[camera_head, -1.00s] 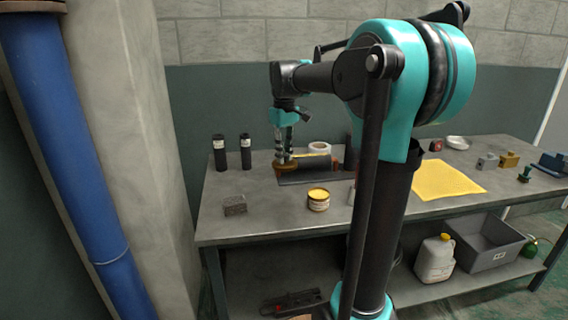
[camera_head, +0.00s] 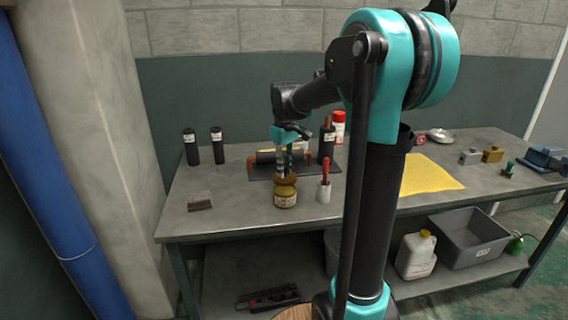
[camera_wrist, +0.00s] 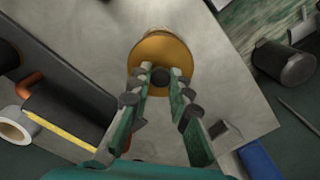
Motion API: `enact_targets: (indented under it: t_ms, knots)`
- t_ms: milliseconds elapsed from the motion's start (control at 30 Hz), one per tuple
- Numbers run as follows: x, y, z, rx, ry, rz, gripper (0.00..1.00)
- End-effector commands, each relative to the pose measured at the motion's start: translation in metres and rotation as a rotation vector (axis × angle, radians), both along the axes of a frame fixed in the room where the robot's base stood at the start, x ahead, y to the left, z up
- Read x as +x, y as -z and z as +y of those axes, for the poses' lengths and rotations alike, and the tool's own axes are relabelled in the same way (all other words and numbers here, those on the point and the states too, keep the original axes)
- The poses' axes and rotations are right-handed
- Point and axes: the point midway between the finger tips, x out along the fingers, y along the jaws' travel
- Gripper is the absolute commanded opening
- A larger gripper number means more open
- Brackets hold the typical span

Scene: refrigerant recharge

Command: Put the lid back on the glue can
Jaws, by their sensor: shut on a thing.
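The glue can (camera_head: 285,200) is a small tin with a pale label, upright near the front of the workbench. My gripper (camera_head: 285,175) points down over the can, shut on the knob of the amber-brown lid (camera_head: 285,181). In the head view the lid is right above the can, with little or no gap; I cannot tell whether it is seated. In the wrist view the round lid (camera_wrist: 152,45) shows between and beyond my fingertips (camera_wrist: 160,76), which pinch its dark knob. The lid hides most of the can there.
A red-handled brush in a white holder (camera_head: 324,190) stands close right of the can. A dark block (camera_head: 199,201) lies to the left. Behind are a black mat (camera_head: 262,171), dark cylinders (camera_head: 190,146) and a dark bottle (camera_head: 327,143). A yellow cloth (camera_head: 430,175) lies right.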

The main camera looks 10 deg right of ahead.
Motion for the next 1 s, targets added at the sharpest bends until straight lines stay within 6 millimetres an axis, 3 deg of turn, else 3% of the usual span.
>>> enact_targets:
  t_ms: [500,1000]
  knots:
    - [0.001,0.039,0.0,0.0,0.0,0.0,0.0]
    - [0.0,0.042,0.0,0.0,0.0,0.0,0.0]
